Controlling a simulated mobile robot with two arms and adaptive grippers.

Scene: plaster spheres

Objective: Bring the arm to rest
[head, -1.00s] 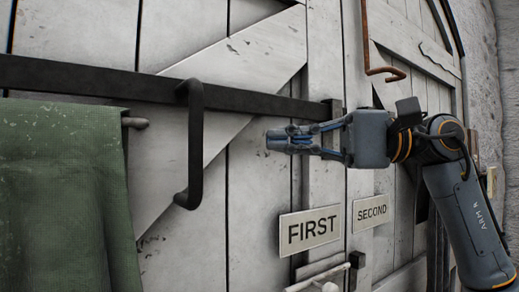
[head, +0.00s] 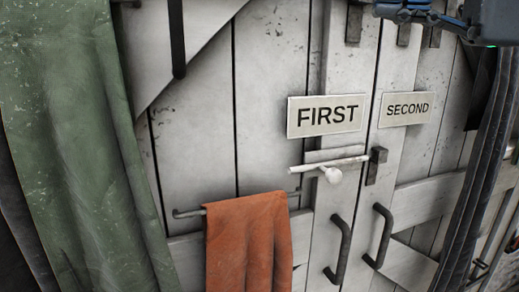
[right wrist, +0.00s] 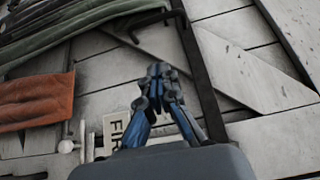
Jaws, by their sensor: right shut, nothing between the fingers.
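My right gripper (head: 405,14) is at the top right edge of the head view, in front of the doors and above the SECOND sign. Only its lower part shows there. In the right wrist view its blue-grey fingers (right wrist: 158,72) are closed together with nothing between them. Behind them are the white plank doors (head: 270,60) and the dark bar (right wrist: 201,75). The rest of my right arm is mostly out of the head view. My left gripper is in neither view.
The doors carry a FIRST sign (head: 327,116), a SECOND sign (head: 405,109), a bolt with a pale knob (head: 331,174) and two dark handles (head: 341,250) (head: 380,236). A green cloth (head: 75,130) hangs at left, an orange cloth (head: 248,245) on a rail.

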